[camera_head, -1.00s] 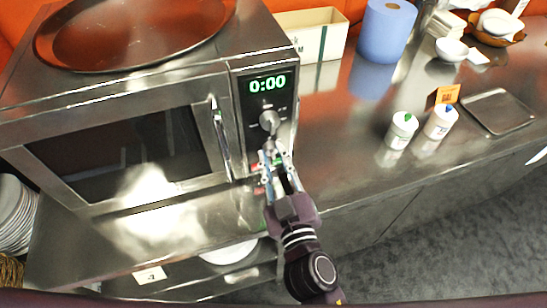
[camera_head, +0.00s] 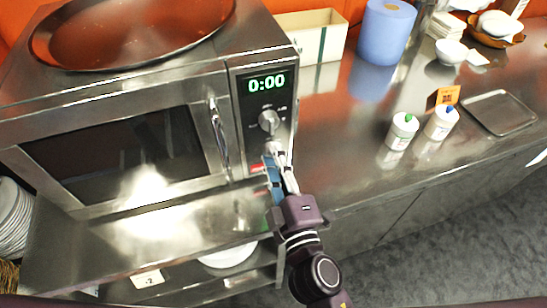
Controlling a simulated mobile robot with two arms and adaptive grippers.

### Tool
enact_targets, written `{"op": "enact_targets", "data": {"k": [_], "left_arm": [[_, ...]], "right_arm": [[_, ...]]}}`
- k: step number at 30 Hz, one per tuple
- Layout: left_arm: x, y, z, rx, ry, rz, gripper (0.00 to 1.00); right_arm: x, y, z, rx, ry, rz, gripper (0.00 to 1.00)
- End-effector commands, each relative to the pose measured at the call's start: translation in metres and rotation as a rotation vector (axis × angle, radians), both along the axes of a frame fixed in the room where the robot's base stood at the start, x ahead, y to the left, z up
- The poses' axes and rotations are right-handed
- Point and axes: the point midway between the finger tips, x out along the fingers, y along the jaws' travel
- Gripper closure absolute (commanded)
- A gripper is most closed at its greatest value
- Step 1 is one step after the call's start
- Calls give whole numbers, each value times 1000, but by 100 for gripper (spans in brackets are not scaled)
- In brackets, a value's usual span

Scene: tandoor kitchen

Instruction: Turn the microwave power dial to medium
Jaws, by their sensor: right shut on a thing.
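The microwave (camera_head: 150,90) stands on the steel counter with its door shut and a green 0:00 display (camera_head: 266,84). Its upper dial (camera_head: 269,121), a round silver knob with small markings around it, is in plain view just below the display. A second, lower silver knob (camera_head: 274,147) sits under it. My right gripper (camera_head: 278,158) reaches up from below, its fingers closed at the lower knob and partly hiding it. The upper dial is just above the fingertips and apart from them. The dial markings are too small to read. My left gripper is out of view.
A steel platter (camera_head: 130,30) lies on the microwave. The vertical door handle (camera_head: 219,135) is left of my right gripper. White bottles (camera_head: 402,131), a metal tray (camera_head: 499,112) and a blue paper roll (camera_head: 385,30) stand to the right. Counter between them and the microwave is clear.

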Motion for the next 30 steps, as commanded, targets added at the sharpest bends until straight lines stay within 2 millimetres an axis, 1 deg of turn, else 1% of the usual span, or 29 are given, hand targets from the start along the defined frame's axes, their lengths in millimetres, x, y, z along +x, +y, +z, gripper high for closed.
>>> {"op": "enact_targets", "data": {"k": [7, 20, 21, 25, 26, 30], "left_arm": [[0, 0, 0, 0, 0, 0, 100], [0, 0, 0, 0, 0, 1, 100], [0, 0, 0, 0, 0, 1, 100], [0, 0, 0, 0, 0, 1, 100], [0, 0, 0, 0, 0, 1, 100], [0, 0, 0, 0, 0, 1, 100]], "right_arm": [[0, 0, 0, -52, -17, 1, 100], [0, 0, -1, -60, -19, 1, 100], [0, 0, -1, -59, -18, 1, 76], [0, 0, -1, -59, -19, 1, 62], [0, 0, 0, -59, -19, 1, 61], [0, 0, 0, -59, -19, 1, 61]]}}
